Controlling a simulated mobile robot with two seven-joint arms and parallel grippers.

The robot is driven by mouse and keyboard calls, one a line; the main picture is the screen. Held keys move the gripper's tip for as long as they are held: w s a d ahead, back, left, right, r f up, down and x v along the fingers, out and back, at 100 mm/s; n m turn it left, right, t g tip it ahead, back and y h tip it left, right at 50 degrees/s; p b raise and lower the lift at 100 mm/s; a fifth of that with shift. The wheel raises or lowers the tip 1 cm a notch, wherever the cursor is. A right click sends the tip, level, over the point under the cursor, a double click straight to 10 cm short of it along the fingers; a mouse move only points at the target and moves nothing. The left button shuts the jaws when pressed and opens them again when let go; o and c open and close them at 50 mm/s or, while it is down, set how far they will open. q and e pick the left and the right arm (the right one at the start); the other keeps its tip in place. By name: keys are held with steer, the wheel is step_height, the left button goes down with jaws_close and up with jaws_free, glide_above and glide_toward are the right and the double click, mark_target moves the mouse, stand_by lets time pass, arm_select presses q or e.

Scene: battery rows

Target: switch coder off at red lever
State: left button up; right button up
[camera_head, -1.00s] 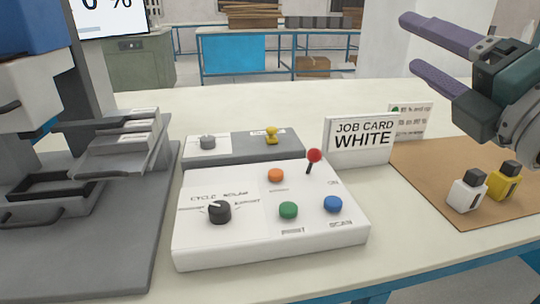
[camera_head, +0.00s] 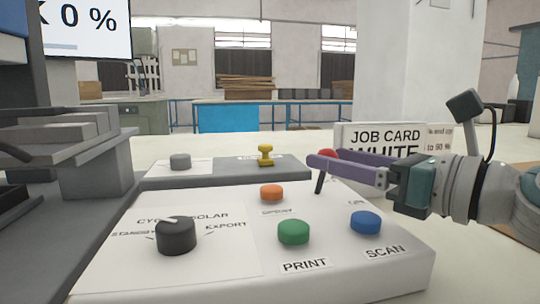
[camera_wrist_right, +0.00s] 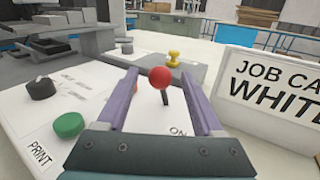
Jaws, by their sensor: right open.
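The red lever is a red ball (camera_head: 328,154) on a thin dark stem, standing on the white control box (camera_head: 350,275). In the head view my right gripper's purple fingers (camera_head: 345,170) partly hide it. In the right wrist view the red ball (camera_wrist_right: 160,78) stands between the two open fingers (camera_wrist_right: 165,92), near their tips, with a gap on each side. An "ON" label shows near the lever's foot, between the fingers. My right gripper is open and empty. My left gripper is not in view.
The box also carries a black knob (camera_head: 175,236) and orange (camera_head: 271,192), green (camera_head: 293,232) and blue (camera_head: 365,222) buttons. A grey panel with a yellow switch (camera_head: 265,155) lies behind. The job card sign (camera_head: 383,135) stands close beside my right gripper.

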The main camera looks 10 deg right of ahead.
steer(key=x, duration=0.5)
steer(key=shift+w+a+b, duration=0.1)
steer(key=shift+w+b, duration=0.1)
steer(key=shift+b, duration=0.2)
jaws_close()
stand_by(1.0)
